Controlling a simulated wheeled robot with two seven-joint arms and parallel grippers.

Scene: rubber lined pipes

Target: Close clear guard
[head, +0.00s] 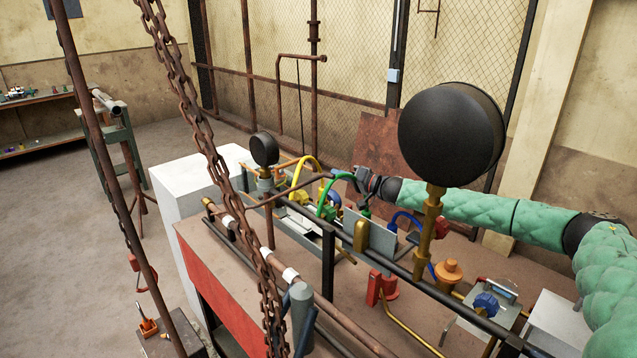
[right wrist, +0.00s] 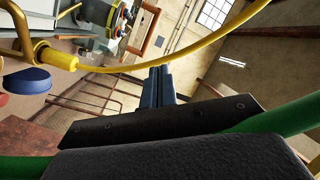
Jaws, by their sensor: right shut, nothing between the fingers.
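My right arm, in green padding, reaches in from the right in the head view. Its gripper (head: 343,176) is over the pipe bench, beside the green and yellow hoses. In the right wrist view its blue-grey fingers (right wrist: 158,88) are together and empty, with a yellow hose (right wrist: 190,61) crossing in front of their tips. A pale panel (head: 496,289), perhaps the clear guard, stands tilted around a blue knob at the bench's right in the head view. It is apart from the gripper, and I cannot tell for sure that it is the guard. My left gripper is not in view.
A large black round gauge (head: 452,132) on a brass stem stands in front of my right arm. A rusty chain (head: 215,160) hangs before the bench (head: 225,290). Dark rails and pipes cross the bench. A white block (head: 190,190) stands behind left; the left floor is open.

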